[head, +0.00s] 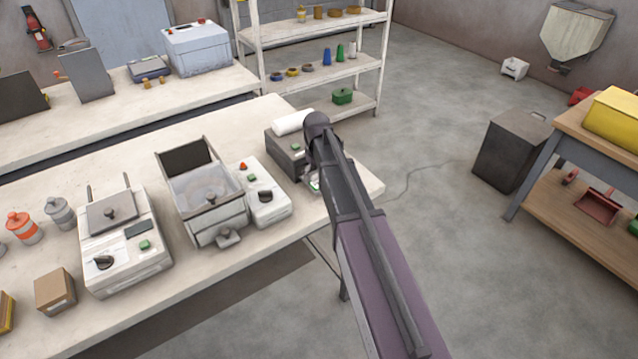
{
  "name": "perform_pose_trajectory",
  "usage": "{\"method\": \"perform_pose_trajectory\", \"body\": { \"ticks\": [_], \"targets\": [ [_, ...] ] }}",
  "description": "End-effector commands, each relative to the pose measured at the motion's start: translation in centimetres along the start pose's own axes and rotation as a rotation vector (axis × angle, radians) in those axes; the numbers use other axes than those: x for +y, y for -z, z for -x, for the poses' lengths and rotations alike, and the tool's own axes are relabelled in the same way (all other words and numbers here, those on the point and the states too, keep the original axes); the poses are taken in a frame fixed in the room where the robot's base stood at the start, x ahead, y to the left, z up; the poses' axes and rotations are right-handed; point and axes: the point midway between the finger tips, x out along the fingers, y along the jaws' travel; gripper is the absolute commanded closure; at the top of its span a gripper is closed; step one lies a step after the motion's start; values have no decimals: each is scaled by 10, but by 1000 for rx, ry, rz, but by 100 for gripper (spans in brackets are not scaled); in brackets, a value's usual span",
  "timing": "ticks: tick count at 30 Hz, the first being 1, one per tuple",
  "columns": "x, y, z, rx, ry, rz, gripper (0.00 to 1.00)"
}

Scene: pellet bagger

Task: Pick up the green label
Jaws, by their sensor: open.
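A small pale item with a green patch (314,185) shows at the left edge of my arm, on the right end of the white bench (362,186). It may be the green label, but my arm covers most of it, so I cannot tell. It lies just in front of a dark box-shaped machine (284,155) with a white roll (293,122) on top and a small green button on its face. My arm reaches over the bench's right end. Its far end is beside this machine. My gripper's fingers are hidden behind the arm.
Left of the dark machine stand a white control box (266,207), an open-lidded metal hopper (200,186) and a white sealer-like machine (124,252). A shelf rack (320,74) stands behind. Open floor lies right, with a dark bin (510,150) and a wooden table (575,128).

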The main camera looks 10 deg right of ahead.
Motion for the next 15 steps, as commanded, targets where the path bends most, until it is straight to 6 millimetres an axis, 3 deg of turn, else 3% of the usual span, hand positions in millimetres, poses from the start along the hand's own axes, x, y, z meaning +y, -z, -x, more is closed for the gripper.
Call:
{"method": "perform_pose_trajectory", "body": {
  "ticks": [9, 15],
  "targets": [
    [0, 0, 0, 0, 0, 0, 9],
    [0, 0, 0, 0, 0, 0, 68]
  ]
}}
